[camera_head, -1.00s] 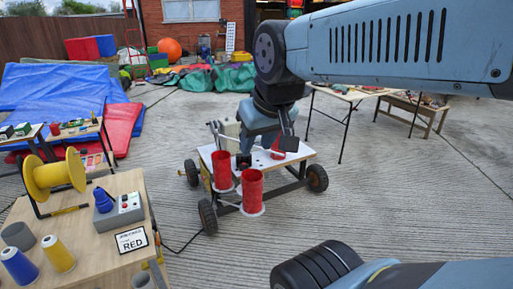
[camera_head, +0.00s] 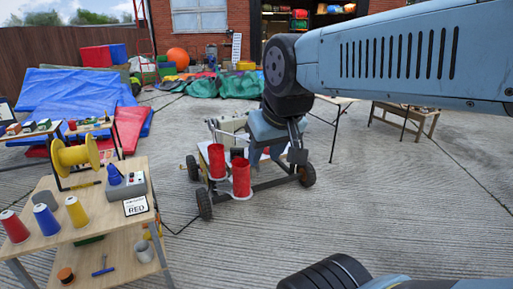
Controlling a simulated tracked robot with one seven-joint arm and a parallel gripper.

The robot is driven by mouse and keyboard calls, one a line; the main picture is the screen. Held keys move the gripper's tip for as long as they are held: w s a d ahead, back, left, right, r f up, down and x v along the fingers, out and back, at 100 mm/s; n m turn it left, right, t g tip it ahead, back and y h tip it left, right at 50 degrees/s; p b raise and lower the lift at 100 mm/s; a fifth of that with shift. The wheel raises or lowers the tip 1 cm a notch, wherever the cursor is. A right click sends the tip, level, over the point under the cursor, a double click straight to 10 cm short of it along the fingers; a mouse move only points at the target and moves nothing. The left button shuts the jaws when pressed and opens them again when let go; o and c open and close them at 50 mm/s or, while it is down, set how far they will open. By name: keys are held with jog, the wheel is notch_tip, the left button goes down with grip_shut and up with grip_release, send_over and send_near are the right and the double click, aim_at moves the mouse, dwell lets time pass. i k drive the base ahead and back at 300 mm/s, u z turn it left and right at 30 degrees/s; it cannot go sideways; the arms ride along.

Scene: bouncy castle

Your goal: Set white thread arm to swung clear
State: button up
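A wheeled cart (camera_head: 270,184) stands on the concrete near the middle of the view. It carries a cream machine body (camera_head: 233,124) at the back and two red cylinders (camera_head: 241,178) at the front. A thin pale rod (camera_head: 213,131) beside the machine's left side looks like the white thread arm; its exact angle is too small to tell. My gripper (camera_head: 297,156) is a dark shape over the right part of the cart, to the right of the rod and apart from it. My arm hides part of the machine and cart top. The gripper's fingers cannot be made out.
A cable runs along the ground between table and cart. Folded tarps lie behind.

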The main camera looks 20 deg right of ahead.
aim_at(213, 129)
jog(key=u, duration=0.1)
jog(key=k, duration=0.2)
jog(key=z, duration=0.7)
jog(key=i, duration=2.2)
jog(key=u, duration=0.55)
